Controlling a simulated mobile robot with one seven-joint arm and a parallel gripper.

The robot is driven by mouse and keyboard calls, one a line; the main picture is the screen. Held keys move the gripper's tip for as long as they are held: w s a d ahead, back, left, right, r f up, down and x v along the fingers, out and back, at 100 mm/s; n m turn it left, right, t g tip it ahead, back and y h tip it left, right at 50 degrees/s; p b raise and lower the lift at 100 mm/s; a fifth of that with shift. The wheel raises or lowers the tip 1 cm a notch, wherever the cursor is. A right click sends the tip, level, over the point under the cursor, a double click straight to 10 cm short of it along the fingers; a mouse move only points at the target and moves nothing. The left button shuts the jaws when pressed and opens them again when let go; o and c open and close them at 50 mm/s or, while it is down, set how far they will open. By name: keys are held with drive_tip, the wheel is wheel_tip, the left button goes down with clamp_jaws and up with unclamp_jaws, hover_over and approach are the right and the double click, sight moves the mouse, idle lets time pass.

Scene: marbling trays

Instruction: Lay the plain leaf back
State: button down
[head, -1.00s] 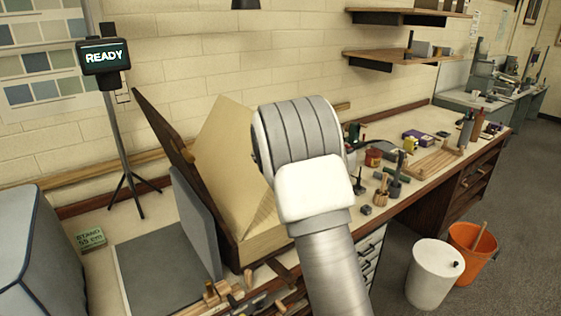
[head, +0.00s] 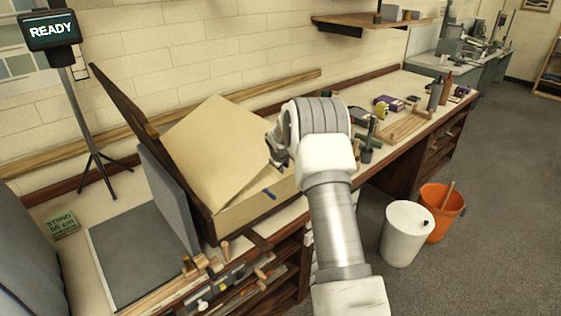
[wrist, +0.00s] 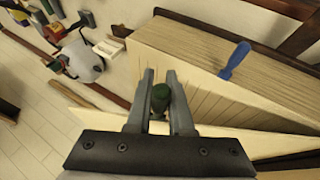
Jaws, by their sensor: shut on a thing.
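The plain leaf (head: 217,145) is a large cream sheet, raised and tilted over a thick block of pages (head: 242,213) in the head view. The block's page edges also show in the wrist view (wrist: 190,62), with the leaf (wrist: 225,142) below them in the picture. My gripper (head: 275,150) is at the leaf's right edge. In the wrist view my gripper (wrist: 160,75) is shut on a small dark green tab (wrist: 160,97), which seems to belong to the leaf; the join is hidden. A blue tab (head: 270,194) lies on the page block, apart from my fingers.
A brown cover (head: 140,130) stands tilted left of the pages, with a grey panel (head: 168,192) beside it. Tools and a wooden rack (head: 405,128) stand right on the bench. A white bin (head: 405,235) and an orange bucket (head: 440,210) stand on the floor.

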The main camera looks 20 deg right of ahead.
wheel_tip(320, 180, down, 8)
drive_tip(key=b, duration=0.3)
drive_tip(key=shift+a, duration=0.1)
idle(0.3)
drive_tip(key=c, duration=1.1)
unclamp_jaws()
drive_tip(key=shift+c, duration=0.2)
drive_tip(key=o, duration=0.3)
drive_tip(key=shift+a+r, duration=0.2)
drive_tip(key=shift+o, duration=0.2)
drive_tip(key=shift+r, duration=0.1)
drive_tip(key=shift+d+r, duration=0.2)
drive_tip(key=b+v, duration=0.1)
drive_tip(key=v, duration=1.6)
drive_tip(key=shift+r+b, duration=0.15)
drive_tip(key=shift+b, duration=0.15)
drive_tip(key=shift+d, duration=0.1)
